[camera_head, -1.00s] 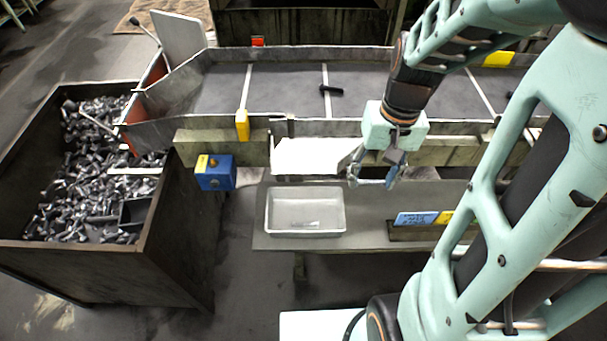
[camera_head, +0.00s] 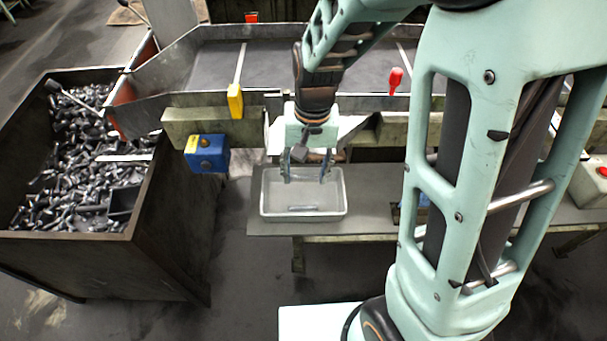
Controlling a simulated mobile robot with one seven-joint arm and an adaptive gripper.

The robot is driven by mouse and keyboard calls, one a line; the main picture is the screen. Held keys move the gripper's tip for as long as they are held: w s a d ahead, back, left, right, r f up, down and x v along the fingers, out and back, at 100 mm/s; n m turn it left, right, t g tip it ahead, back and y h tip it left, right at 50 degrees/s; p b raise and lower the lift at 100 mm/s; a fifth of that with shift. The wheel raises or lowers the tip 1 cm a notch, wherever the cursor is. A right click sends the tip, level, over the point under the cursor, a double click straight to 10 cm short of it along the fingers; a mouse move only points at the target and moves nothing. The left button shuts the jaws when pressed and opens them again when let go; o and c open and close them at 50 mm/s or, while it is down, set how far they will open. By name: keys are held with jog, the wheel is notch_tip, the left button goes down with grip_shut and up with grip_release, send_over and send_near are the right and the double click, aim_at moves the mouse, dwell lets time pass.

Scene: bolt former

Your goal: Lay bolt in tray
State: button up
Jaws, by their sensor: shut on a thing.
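The grey-white tray (camera_head: 264,207) stands on the shelf in front of the conveyor. A small slim grey piece (camera_head: 303,208) that looks like a bolt lies in it. My gripper (camera_head: 306,180) points down over the back part of the tray, its two fingers on the left and right. It is shut on a bolt, but the held bolt is hard to make out between the fingers. I cannot tell the exact height of the fingertips above the tray floor.
A large dark bin (camera_head: 148,210) full of bolts stands at the left. A blue box (camera_head: 207,155) with a yellow label is left of the tray. The conveyor (camera_head: 270,65) runs behind, with a yellow part (camera_head: 235,100) and a red part (camera_head: 395,80) at its front rail.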

aim_at(304, 178)
jog(key=shift+w+a+f+b, duration=0.1)
jog(key=shift+a+f+b, duration=0.1)
jog(key=shift+f+b, duration=1.25)
jog(key=shift+f+p, duration=0.3)
jog(key=shift+f+b, duration=0.45)
jog(key=shift+f, duration=0.1)
jog(key=o, duration=1.3)
